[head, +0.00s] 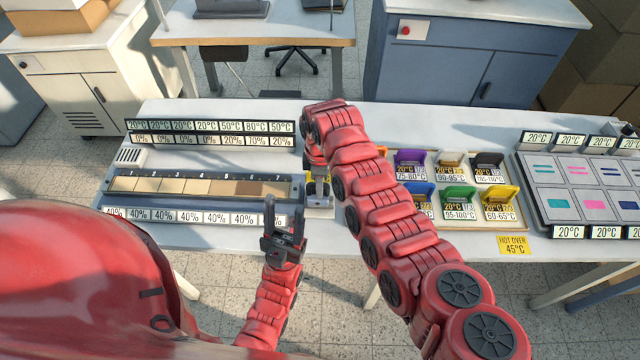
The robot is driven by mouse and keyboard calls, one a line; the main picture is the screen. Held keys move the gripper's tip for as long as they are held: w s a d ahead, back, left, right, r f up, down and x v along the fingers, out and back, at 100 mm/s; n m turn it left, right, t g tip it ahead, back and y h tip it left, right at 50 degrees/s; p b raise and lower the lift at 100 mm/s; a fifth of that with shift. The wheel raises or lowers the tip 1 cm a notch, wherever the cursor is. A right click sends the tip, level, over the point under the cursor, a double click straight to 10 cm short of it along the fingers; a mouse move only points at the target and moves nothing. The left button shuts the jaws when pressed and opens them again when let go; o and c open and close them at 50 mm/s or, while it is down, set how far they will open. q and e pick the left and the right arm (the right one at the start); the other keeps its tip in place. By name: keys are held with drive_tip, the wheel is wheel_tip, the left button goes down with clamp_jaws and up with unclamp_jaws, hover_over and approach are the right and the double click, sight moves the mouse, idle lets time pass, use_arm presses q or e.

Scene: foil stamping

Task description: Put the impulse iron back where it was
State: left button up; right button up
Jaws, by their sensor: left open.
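My right arm reaches over the table and bends down, with its gripper (319,186) low beside the right end of the numbered strip (200,186). Grey parts show at its tip, above a small pale and yellow patch (321,211) on the table. I cannot tell the impulse iron apart from these grey parts, nor whether the jaws hold anything. My left gripper (284,222) is open and empty, its fingers pointing up at the table's front edge, left of and nearer than the right gripper. Much of the table behind the right arm is hidden.
Temperature and percent displays (210,133) stand behind the strip. Coloured foil holders (455,203) stand right of my right arm, some partly hidden by it. A framed panel of swatches (543,171) lies at far right, with a yellow "HOT OVER 45°C" sign (514,245) near the front edge.

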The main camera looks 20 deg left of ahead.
drive_tip(key=o, duration=0.3)
drive_tip(key=shift+d, duration=0.15)
drive_tip(key=shift+r, duration=0.1)
drive_tip(key=shift+r+p, duration=0.45)
drive_tip(key=shift+p, duration=0.05)
drive_tip(key=shift+w+r, duration=0.15)
drive_tip(key=shift+r, duration=0.15)
wheel_tip(320, 180, up, 5)
drive_tip(key=b, duration=0.3)
drive_tip(key=shift+r, duration=0.2)
wheel_tip(320, 180, up, 6)
